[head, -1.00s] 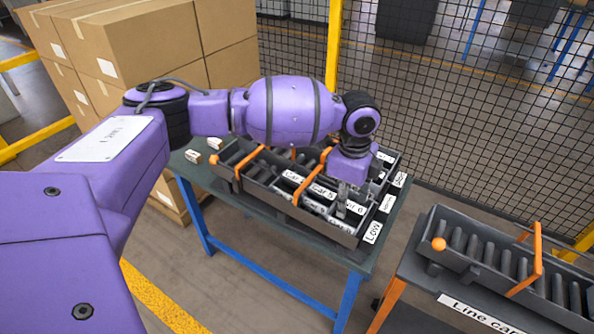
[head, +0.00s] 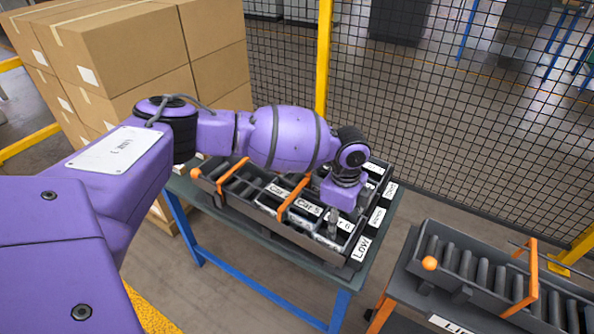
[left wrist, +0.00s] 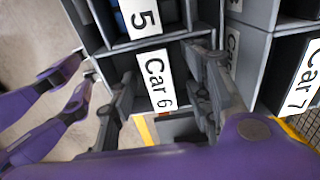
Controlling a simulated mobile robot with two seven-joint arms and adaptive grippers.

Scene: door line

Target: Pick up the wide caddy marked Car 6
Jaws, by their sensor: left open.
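The caddy marked Car 6 (head: 343,226) sits in the dark rack on the green table, at the near right end of the row with Car 5 (head: 309,207). In the left wrist view its white Car 6 label (left wrist: 160,80) faces the camera. My left gripper (head: 334,217) points down over this caddy. In the left wrist view the left gripper (left wrist: 165,85) is open, with one dark finger on each side of the label. I cannot tell whether the fingers touch the caddy.
The caddy marked Car 7 (left wrist: 303,75) stands close beside, at the right of the left wrist view. An orange bar (head: 294,196) crosses the rack. A roller cart (head: 490,280) stands at the right. Mesh fencing (head: 440,110) and stacked cartons (head: 120,60) are behind.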

